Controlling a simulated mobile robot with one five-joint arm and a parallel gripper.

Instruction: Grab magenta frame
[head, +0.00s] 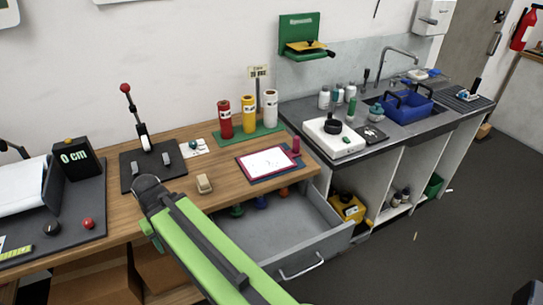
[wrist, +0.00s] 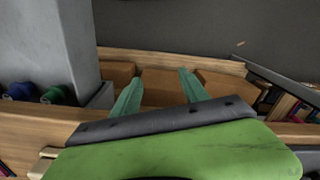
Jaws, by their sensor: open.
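The magenta frame (head: 244,169) lies on the wooden bench in the head view, around a white sheet with small marks and partly over a dark blue piece. A magenta upright piece (head: 296,146) stands at its far right corner. My gripper (wrist: 160,92) shows in the wrist view with two teal fingers apart and nothing between them. Behind the fingers are the bench's wooden edge and brown boxes. In the head view my green arm reaches up from the bottom, left of the frame; the fingertips cannot be made out there.
An open grey drawer (head: 290,228) juts out below the frame, with coloured knobs inside. Red, yellow and white bottles (head: 248,112) stand behind the frame. A beige block (head: 204,184) and a black lever stand (head: 145,170) are to its left. A sink counter is at right.

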